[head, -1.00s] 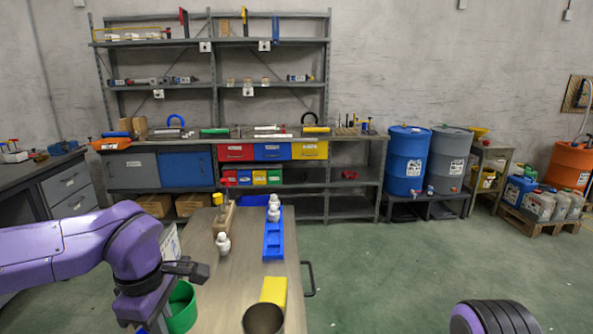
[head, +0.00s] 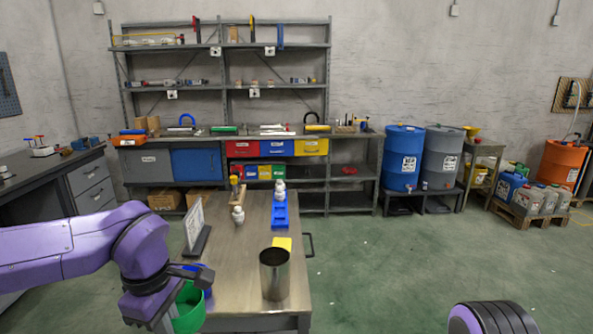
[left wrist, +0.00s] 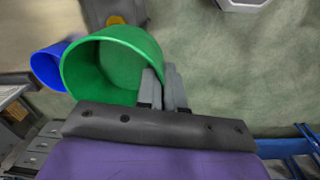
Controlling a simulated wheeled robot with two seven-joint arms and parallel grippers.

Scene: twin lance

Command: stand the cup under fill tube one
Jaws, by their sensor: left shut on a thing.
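A green cup (head: 187,310) is at the lower left of the head view, beside the near left edge of the workbench. My left gripper (head: 196,276) is at its rim. In the left wrist view the two fingers (left wrist: 162,82) are close together on the rim of the green cup (left wrist: 108,62), whose opening faces the camera and looks empty. A blue cup (left wrist: 48,66) shows partly behind it. My right gripper is out of view. I cannot make out a fill tube.
The workbench (head: 240,285) holds a metal cylinder (head: 275,276), a yellow block (head: 282,242), a blue tray (head: 279,216), white bottles (head: 238,216) and an upright sign (head: 195,224). Shelving stands behind. Green floor (head: 390,275) to the right is clear.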

